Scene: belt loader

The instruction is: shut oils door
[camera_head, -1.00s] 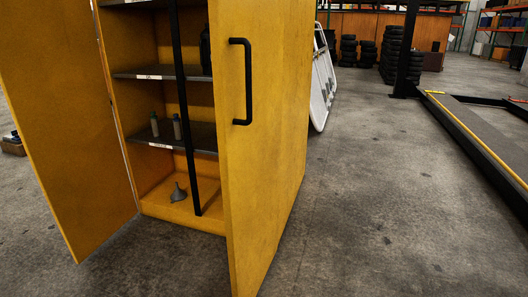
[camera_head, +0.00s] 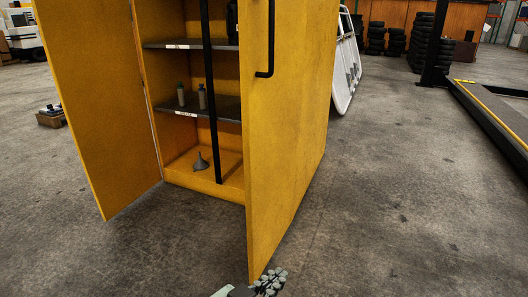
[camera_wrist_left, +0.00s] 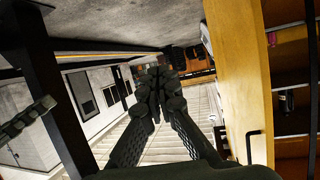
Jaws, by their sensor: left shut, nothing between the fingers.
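A yellow cabinet (camera_head: 175,175) stands with both doors swung open. Its left door (camera_head: 100,110) hangs out to the left. Its right door (camera_head: 290,130), with a black bar handle (camera_head: 270,40), juts toward me. I cannot read which is the oils door. My left gripper (camera_head: 270,283) is at the bottom edge of the head view, by the right door's lower front corner; I cannot tell if it touches. In the left wrist view the gripper (camera_wrist_left: 160,85) is shut and empty, with a yellow door panel (camera_wrist_left: 240,75) to its right. My right gripper is not in view.
The cabinet shelves hold small bottles (camera_head: 202,97), and a grey funnel (camera_head: 201,162) is on its floor. A white panel (camera_head: 346,70) leans behind it. A black post (camera_head: 436,45) and low ramp (camera_head: 490,115) are right. Concrete floor (camera_head: 390,200) between is clear.

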